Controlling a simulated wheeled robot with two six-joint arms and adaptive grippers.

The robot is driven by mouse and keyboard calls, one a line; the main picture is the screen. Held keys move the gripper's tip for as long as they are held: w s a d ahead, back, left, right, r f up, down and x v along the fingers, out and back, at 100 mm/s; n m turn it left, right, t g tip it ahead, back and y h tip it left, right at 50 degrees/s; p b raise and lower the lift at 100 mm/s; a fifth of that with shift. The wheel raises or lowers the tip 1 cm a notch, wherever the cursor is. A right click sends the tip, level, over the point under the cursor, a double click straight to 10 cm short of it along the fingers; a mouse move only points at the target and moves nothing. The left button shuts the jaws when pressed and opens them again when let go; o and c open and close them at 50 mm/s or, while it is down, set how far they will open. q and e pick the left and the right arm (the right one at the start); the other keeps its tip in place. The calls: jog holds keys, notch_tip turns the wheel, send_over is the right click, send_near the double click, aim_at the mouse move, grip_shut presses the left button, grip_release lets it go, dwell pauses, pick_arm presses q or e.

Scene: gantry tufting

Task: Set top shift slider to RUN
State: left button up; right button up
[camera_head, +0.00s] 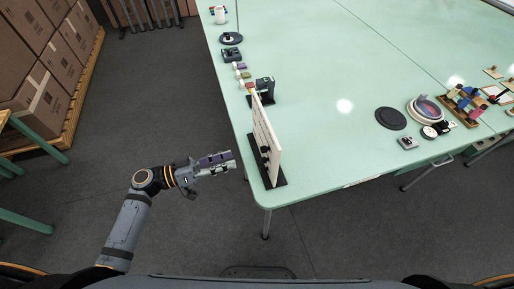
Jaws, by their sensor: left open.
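An upright white panel (265,138) on a dark base (269,183) stands near the table's front left corner, seen almost edge-on. Small dark parts (265,150) show on its left side; I cannot tell which one is the top shift slider or read any RUN mark. My left gripper (232,160) is open and empty, just left of the panel, pointing right toward it, with a gap between its fingertips and the panel. My right gripper is not in view.
The pale green table (330,60) is clear in the middle. A black device (265,86) stands behind the panel, small items line the left edge, and a dark disc (390,118) and a colourful rack (466,103) are at right. Stacked boxes (45,60) stand at far left.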

aim_at(265, 149)
pick_arm(q)
jog(key=p+x, duration=0.4)
jog(key=x, duration=0.6)
jog(key=shift+d, duration=0.2)
jog(key=shift+w, duration=0.1)
jog(key=shift+c, duration=0.5)
grip_shut()
